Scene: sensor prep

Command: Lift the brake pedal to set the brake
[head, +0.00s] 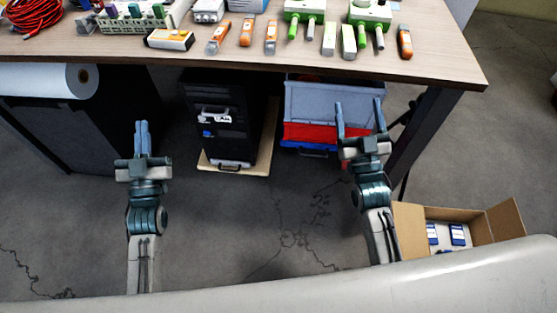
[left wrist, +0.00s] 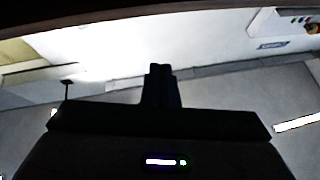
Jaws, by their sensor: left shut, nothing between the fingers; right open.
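No brake pedal can be made out in either view. My left gripper (head: 142,138) is shut and empty, its fingers together, over the floor in front of the table at the left of the head view. In the left wrist view its dark shut fingers (left wrist: 160,85) point at a pale wall or ceiling area. My right gripper (head: 360,115) is open and empty, its fingers spread in front of the grey and red crates under the table.
A wooden table (head: 420,60) carries green devices, orange-and-white tools and red cable. Under it stand a black computer case (head: 215,120) on a board and stacked crates (head: 330,102). A cardboard box (head: 480,229) with blue items sits right. Floor between my arms is clear.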

